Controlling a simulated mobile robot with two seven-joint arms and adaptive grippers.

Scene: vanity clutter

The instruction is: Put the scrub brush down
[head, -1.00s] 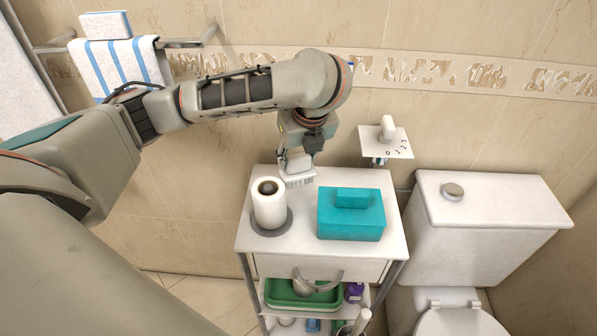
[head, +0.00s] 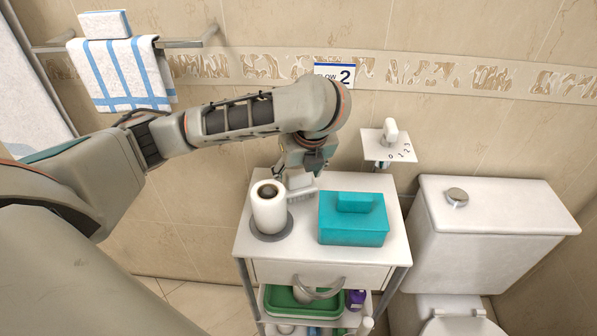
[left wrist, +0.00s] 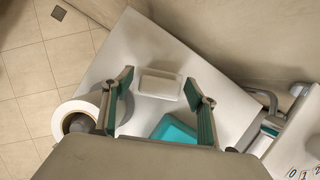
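The scrub brush (head: 301,192) is white with bristles along its edge. It is at the back of the white cart top (head: 300,240), just behind and right of the paper roll. In the left wrist view the brush (left wrist: 160,85) lies between my left gripper's fingers, with a gap on both sides. My left gripper (left wrist: 158,80) is open above the cart; in the head view it (head: 304,172) is partly hidden by its own wrist. The brush appears to rest on the cart top. My right gripper is not in view.
A paper roll (head: 269,212) on a grey stand is close left of the brush. A teal box (head: 352,224) is close right. A small wall shelf (head: 374,151) and the toilet (head: 492,235) are further right. The cart's front strip is bare.

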